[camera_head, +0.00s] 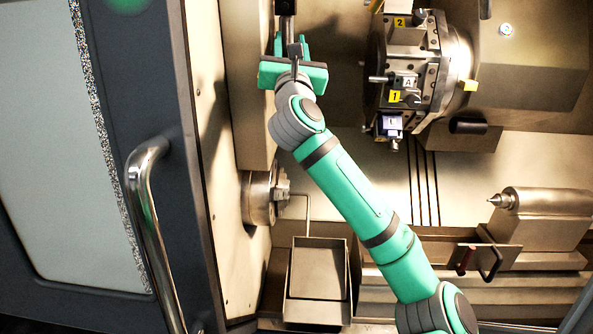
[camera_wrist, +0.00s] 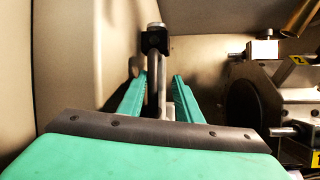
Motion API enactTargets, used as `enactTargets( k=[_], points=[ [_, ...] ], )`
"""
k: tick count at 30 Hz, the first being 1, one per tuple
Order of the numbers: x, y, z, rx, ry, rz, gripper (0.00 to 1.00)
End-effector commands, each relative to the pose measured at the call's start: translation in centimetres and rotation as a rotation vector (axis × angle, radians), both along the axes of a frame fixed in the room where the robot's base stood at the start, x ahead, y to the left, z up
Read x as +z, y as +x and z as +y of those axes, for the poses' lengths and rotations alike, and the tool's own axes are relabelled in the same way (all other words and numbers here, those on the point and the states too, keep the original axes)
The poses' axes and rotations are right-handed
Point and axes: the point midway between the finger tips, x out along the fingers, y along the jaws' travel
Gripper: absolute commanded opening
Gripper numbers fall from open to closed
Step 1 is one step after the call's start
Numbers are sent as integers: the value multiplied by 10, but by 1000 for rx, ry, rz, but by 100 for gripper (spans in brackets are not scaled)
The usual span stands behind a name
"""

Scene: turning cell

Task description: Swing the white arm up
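A pale grey-white arm (camera_wrist: 153,85) hangs from a black pivot block (camera_wrist: 154,42) in the wrist view. In the head view the dark block (camera_head: 286,7) shows at the top edge, with a short part of the arm (camera_head: 295,52) below it. My gripper (camera_wrist: 160,76) reaches up to the arm, with its two green fingers apart, one on each side of it. A gap shows at the right finger; the left finger is very close to the arm, and I cannot tell if it touches. My gripper also shows in the head view (camera_head: 291,44).
A tool turret (camera_head: 408,75) with numbered stations stands right of my gripper. A chuck (camera_head: 258,198) is on the left wall above an open metal bin (camera_head: 318,272). A tailstock (camera_head: 540,215) is at right. The door handle (camera_head: 150,230) stands at left.

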Motion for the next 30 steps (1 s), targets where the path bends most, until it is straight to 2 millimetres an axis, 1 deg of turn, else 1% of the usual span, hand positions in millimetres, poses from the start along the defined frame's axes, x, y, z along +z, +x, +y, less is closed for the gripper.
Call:
enactTargets(
  k=[10,18,30],
  points=[
    [-12,1,-27,-2,327,4,31],
    [-26,2,-45,-3,590,7,31],
    [-52,1,-63,-3,968,7,31]
  ],
)
